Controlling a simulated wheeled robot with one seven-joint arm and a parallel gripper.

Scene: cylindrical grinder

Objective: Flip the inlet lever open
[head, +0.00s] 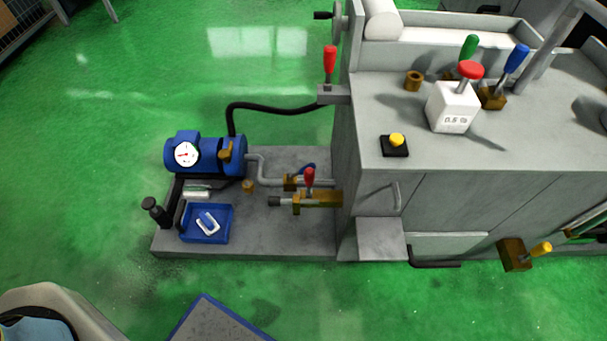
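Several levers show in the head view, and I cannot tell by sight which is the inlet lever. A red-handled lever (309,178) stands upright on a brass valve (318,199) low at the machine's left end. A blue handle (305,168) sits just behind it, partly hidden, by a brass fitting on the pipe. A larger red-handled lever (330,64) stands upright at the upper left corner of the grinder (375,110). A green lever (469,47) and a blue lever (517,58) stand on the machine top. My gripper is not in view.
A blue pump (212,155) with a gauge and a blue tray (190,233) sit on the grey base plate (270,235). A black hose (270,107) arches to the machine. A white 0.5 block (452,106) stands on top. Green floor is clear at left.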

